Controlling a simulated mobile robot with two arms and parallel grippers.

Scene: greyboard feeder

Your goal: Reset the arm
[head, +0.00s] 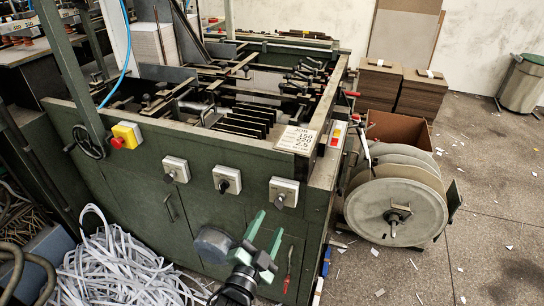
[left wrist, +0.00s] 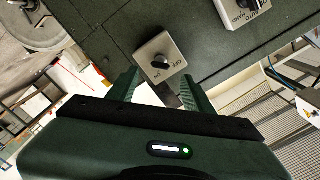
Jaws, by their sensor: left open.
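My left gripper (head: 270,223) is in the lower middle of the head view, in front of the machine's green front panel. Its two green fingers are spread apart with nothing between them. In the left wrist view the open fingers (left wrist: 160,87) point toward a grey switch box (left wrist: 160,57) with a black knob marked ON and OFF. The switch box looks like the rightmost one on the panel in the head view (head: 284,192). The fingers appear apart from it, though the exact gap cannot be judged. My right gripper is not in view.
Two more knob boxes (head: 227,180) and a red emergency button (head: 126,136) sit on the panel (head: 110,190). A pile of white strips (head: 115,270) lies at lower left. A large reel (head: 395,210) stands at right. Floor at far right is mostly clear, with scraps.

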